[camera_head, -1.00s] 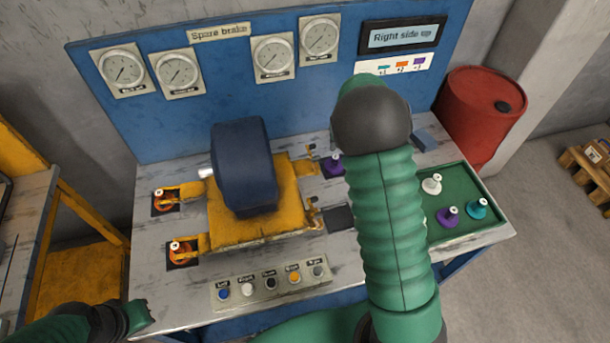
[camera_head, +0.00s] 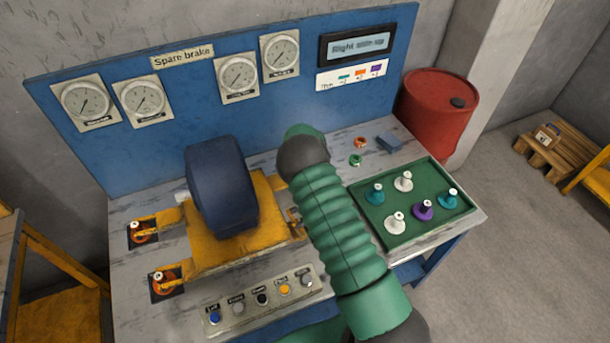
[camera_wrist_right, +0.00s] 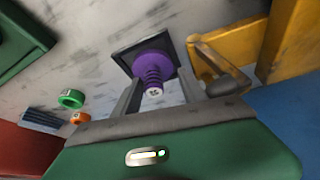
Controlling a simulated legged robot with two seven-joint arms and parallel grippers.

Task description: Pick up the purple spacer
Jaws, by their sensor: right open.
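In the right wrist view a purple spacer (camera_wrist_right: 153,70) with ribbed sides and a pale tip stands on a dark square pad. My right gripper (camera_wrist_right: 157,88) is open, its two grey fingers on either side of this spacer; I cannot tell whether they touch it. In the head view my right arm hides this spacer and the gripper. Another purple spacer (camera_head: 423,210) stands in the green tray (camera_head: 377,239) on the right of the bench. My left gripper is out of view.
The tray also holds teal spacers (camera_head: 449,198) and white spacers (camera_head: 403,181). A yellow mount (camera_head: 222,250) with a dark blue block (camera_head: 221,187) stands beside my right arm. An orange ring (camera_head: 361,143), a green ring (camera_head: 355,160) and a blue block (camera_head: 389,143) lie behind the tray.

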